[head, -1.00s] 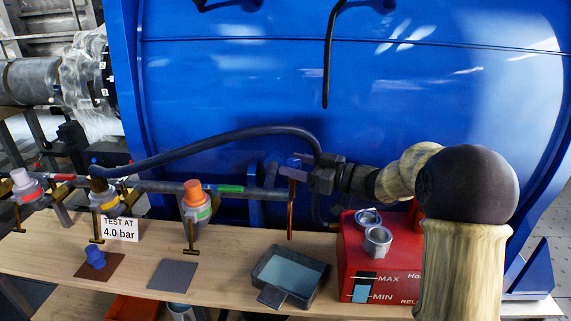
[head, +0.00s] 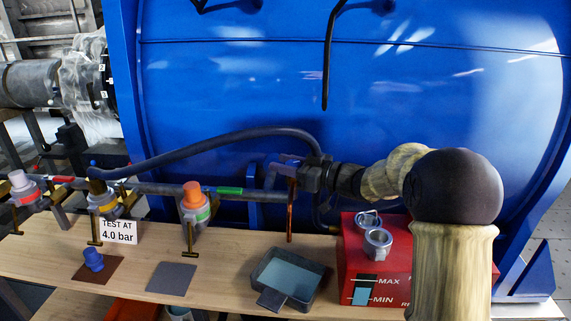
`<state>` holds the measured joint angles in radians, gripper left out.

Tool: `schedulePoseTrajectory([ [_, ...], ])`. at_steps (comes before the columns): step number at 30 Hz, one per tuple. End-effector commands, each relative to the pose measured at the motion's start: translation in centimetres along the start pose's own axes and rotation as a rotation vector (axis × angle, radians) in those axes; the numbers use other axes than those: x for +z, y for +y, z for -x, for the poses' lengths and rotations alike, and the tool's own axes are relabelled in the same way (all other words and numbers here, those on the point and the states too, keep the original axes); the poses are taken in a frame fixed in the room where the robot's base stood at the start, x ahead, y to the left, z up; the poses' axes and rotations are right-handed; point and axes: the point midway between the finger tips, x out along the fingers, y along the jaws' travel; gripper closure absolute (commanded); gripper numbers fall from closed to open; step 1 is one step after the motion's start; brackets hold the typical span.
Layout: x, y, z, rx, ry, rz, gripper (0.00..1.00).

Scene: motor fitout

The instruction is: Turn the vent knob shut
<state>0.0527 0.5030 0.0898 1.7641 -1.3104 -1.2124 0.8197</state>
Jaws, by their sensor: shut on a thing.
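My gripper (head: 291,163) is at the right end of the grey pipe (head: 150,188), in front of the blue tank. It is closed on what appears to be the vent knob, directly above a thin copper tube (head: 291,210) that hangs down. The knob is mostly hidden by the fingers and the dark wrist, so its turn angle cannot be told. My arm reaches in from the right.
Below stand a shallow tray (head: 318,290), a red box (head: 350,245) with metal rings, a blue plug (head: 93,259) and a "TEST AT 4.0 bar" card (head: 119,231). A black hose (head: 220,140) arches above the pipe.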

Motion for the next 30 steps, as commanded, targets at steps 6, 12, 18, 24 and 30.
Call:
schedulePoseTrajectory([
  [6, -0.1, 0.2, 0.0, 0.055, 0.001, 0.001, 0.89],
  [12, 0.0, 0.5, 0.3, 0.163, 0.001, 0.001, 0.89],
  [18, 0.2, 0.8, 0.4, 0.316, 0.002, 0.001, 0.89],
  [24, 0.4, 1.0, 0.4, 0.465, 0.002, 0.002, 0.89],
  [30, 0.5, 1.1, 0.4, 0.583, 0.003, 0.001, 0.89],
])
